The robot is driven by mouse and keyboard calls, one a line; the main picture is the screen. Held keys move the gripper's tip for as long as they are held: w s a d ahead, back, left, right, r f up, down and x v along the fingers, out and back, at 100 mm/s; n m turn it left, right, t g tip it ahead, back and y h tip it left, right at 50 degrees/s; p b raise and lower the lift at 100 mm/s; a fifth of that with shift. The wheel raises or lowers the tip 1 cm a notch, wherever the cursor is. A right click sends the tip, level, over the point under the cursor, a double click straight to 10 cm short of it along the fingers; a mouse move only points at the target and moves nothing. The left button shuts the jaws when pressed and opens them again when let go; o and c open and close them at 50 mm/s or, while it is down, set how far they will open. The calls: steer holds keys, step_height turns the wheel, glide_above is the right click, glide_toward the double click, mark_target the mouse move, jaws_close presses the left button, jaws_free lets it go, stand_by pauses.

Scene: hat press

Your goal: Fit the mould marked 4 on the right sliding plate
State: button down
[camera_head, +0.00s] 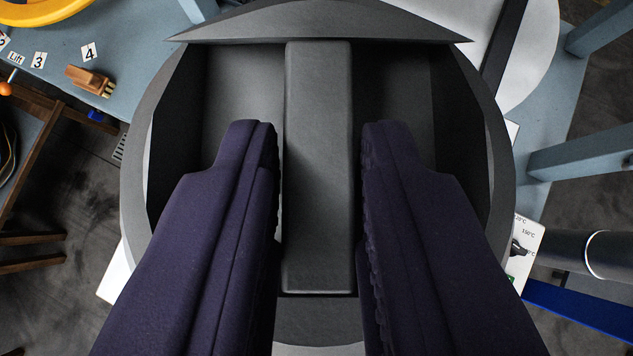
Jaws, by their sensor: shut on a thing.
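A large round dark grey mould (137,185) fills the middle of the view, hollow on top with a thick straight bar (318,220) across it. My gripper (319,135) has its two dark purple padded fingers on either side of this bar and is shut on it. No number shows on the mould's visible surfaces. The right sliding plate cannot be made out for certain; the mould hides most of what lies beneath it. A white round surface (537,55) with a black strip shows partly at the upper right.
A blue-grey table (130,40) at the upper left bears labels, including a 4 (88,52), a wooden brush (90,80) and part of a yellow ring (40,12). At right are a temperature dial panel (523,262), a grey cylinder (565,250) and blue-grey beams (585,155).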

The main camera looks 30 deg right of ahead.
steer(key=shift+f+b, duration=0.55)
steer(key=shift+b, duration=0.25)
steer(key=c, duration=1)
jaws_free()
steer(key=shift+o, duration=0.6)
steer(key=shift+f, duration=0.15)
steer(key=p+v, duration=0.2)
steer(key=v, duration=0.6)
